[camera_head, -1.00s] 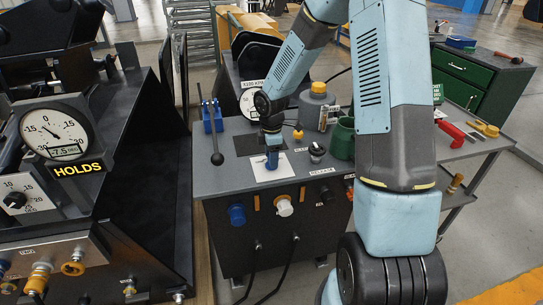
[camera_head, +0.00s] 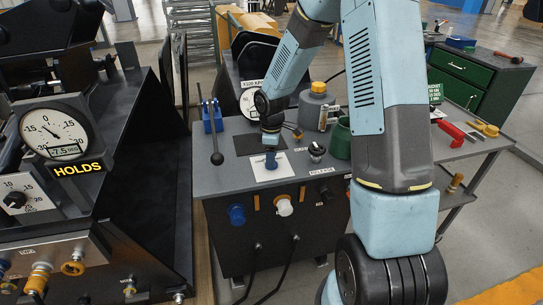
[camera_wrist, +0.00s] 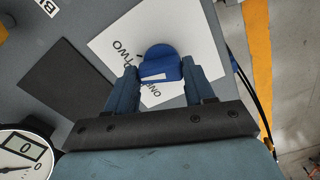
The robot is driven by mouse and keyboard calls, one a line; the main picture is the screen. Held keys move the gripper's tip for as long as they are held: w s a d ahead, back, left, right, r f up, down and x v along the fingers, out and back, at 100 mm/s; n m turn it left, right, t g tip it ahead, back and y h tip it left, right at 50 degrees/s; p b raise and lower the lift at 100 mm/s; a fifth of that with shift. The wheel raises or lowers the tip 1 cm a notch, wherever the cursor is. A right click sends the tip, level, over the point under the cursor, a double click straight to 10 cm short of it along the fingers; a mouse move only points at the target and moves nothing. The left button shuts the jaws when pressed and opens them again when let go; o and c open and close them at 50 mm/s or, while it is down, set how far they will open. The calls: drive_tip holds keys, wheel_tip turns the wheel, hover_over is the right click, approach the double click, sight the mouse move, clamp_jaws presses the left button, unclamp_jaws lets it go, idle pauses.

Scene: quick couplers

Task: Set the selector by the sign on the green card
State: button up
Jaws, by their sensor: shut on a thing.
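The selector is a blue knob with a white mark, on a white plate (camera_head: 284,173) lettered TWO and ONE. In the wrist view the blue knob (camera_wrist: 161,62) sits between my fingertips, with TWO to its left and ONE just below it on the plate (camera_wrist: 205,52). My gripper (camera_head: 271,151) reaches down from above and is shut on the knob; the fingers (camera_wrist: 158,78) flank it. The knob's exact setting is unclear. A green card (camera_head: 436,92) stands at the right beyond my arm; its lettering is too small to read.
A black lever (camera_head: 216,157) stands left of the plate. A grey bottle (camera_head: 311,105) and green mug (camera_head: 341,140) stand behind right. Coloured couplers (camera_head: 284,207) line the console front. A gauge (camera_head: 55,129) is at the left, above a HOLDS label.

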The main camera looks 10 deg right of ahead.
drive_tip(key=m, duration=0.4)
drive_tip(key=shift+m, duration=0.3)
drive_tip(key=shift+w, duration=0.1)
idle(0.4)
drive_tip(key=o, duration=1)
drive_tip(key=shift+o, duration=0.2)
wheel_tip(320, 180, up, 14)
drive_tip(key=shift+f, duration=0.15)
drive_tip(key=s+d+r+m+t, duration=0.1)
drive_tip(key=s+d+r+m, duration=0.1)
drive_tip(key=s+r, duration=0.45)
drive_tip(key=s+d+r+m+t, duration=0.2)
drive_tip(key=s+r+m, duration=0.1)
drive_tip(key=s+r, duration=0.35)
drive_tip(key=s+d+r+m+t, duration=0.1)
drive_tip(key=s+r+m, duration=0.1)
drive_tip(key=s, duration=0.5)
drive_tip(key=s+d+r+m+t, duration=0.1)
drive_tip(key=s+d+r+m, duration=0.1)
drive_tip(key=s, duration=0.6)
drive_tip(key=shift+s+r+m+t, duration=0.25)
drive_tip(key=shift+r+m+t, duration=0.05)
drive_tip(key=shift+r, duration=0.5)
